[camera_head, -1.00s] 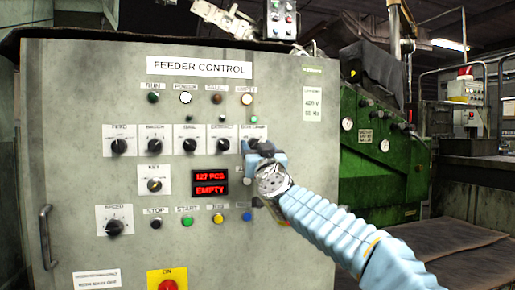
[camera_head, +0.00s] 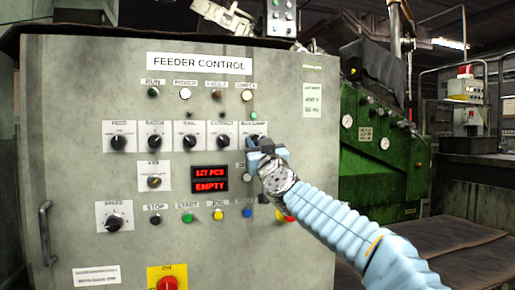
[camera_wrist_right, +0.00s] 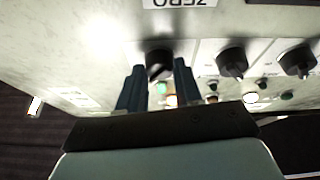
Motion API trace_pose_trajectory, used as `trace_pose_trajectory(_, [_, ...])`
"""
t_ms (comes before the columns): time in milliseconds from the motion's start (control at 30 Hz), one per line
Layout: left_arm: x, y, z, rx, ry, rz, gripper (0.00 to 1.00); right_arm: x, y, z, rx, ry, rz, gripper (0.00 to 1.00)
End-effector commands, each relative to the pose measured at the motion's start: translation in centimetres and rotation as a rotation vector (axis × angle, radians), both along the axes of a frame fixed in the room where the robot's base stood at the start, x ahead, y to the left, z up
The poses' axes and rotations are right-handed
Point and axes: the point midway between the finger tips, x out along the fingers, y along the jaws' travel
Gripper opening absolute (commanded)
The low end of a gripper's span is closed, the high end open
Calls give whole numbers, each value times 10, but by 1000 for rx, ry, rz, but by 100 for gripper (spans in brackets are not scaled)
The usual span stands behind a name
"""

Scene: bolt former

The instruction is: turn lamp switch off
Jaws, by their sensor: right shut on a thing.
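The lamp switch is the rightmost black rotary knob in the upper knob row of the grey feeder control panel (camera_head: 75,75). Its white label plate (camera_head: 253,127) shows in the head view, and my gripper mostly covers the knob there. In the right wrist view the black knob (camera_wrist_right: 159,57) sits between the two dark fingers. My right gripper (camera_head: 257,144) is shut on this knob, and its fingers also show in the right wrist view (camera_wrist_right: 158,74). The knob's exact pointer angle is hidden. My left gripper is out of view.
Other knobs, such as the neighbouring one (camera_head: 222,141), stand close to the left. A red display (camera_head: 210,179) and several push buttons lie below. A red stop button (camera_head: 167,284) is at the bottom. Green machinery (camera_head: 385,165) stands to the right.

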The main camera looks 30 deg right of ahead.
Motion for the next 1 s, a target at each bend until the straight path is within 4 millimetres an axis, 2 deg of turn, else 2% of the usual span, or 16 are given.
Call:
trace_pose_trajectory(667, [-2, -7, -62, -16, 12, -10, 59, -1, -8, -4, -486, 114, -4, 4])
trace_pose_trajectory(800, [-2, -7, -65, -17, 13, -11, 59, -2, -8, 0, -613, 145, -3, 4])
trace_pose_trajectory(1000, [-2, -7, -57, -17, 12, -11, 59, -2, -9, 5, -799, 191, 0, 4])
